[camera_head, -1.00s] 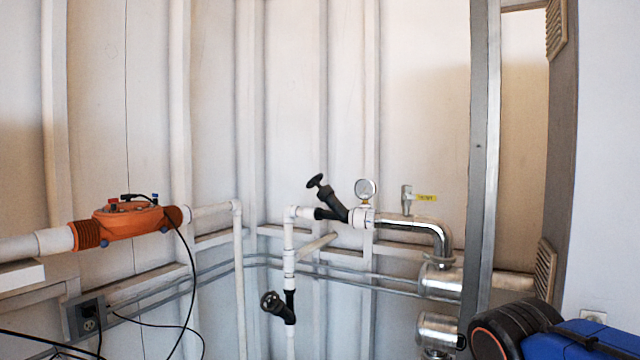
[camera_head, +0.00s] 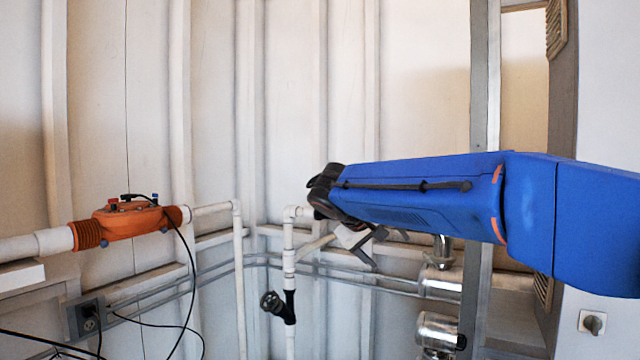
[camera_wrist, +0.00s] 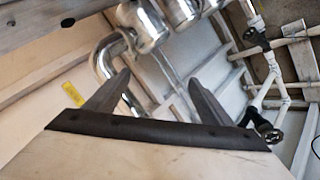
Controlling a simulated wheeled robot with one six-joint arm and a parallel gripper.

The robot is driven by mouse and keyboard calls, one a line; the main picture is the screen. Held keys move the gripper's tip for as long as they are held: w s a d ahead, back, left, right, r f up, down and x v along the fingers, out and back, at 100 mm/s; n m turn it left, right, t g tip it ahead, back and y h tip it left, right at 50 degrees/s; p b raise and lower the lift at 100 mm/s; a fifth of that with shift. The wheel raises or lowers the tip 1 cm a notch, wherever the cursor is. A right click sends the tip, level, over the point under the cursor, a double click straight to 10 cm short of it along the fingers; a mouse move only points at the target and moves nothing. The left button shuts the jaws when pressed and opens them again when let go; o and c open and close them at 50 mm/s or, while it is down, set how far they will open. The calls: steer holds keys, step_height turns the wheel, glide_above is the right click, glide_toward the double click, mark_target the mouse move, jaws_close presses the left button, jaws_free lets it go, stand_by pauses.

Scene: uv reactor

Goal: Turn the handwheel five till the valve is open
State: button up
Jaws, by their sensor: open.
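Two black valves with handwheels show in the wrist view. One handwheel (camera_wrist: 267,132) is at the right, just outside my right finger; the other (camera_wrist: 250,34) is higher up on the white pipe. No number is readable, so I cannot tell which is five. In the head view the lower handwheel (camera_head: 270,301) is clear on the vertical white pipe; my arm hides the upper one. My gripper (camera_wrist: 160,78) is open and empty, its fingers well apart, touching neither handwheel. In the head view it (camera_head: 368,250) is partly hidden below my arm.
Chrome pipes (camera_wrist: 110,56) lie beyond the fingertips. A yellow tag (camera_wrist: 73,94) is at the left. In the head view an orange device (camera_head: 128,222) with black cables is on the left pipe, and a metal post (camera_head: 480,100) stands behind my arm.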

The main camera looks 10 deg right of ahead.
steer(key=w+a+r+t+h, duration=0.3)
steer(key=w+a+r, duration=0.5)
steer(key=w+a, duration=0.45)
steer(key=m+t+h, duration=0.2)
glide_toward(315, 182)
steer(key=x, duration=1.3)
steer(key=shift+w+a, duration=0.1)
steer(key=shift+w, duration=0.35)
steer(key=shift+t, duration=0.4)
steer(key=c, duration=1)
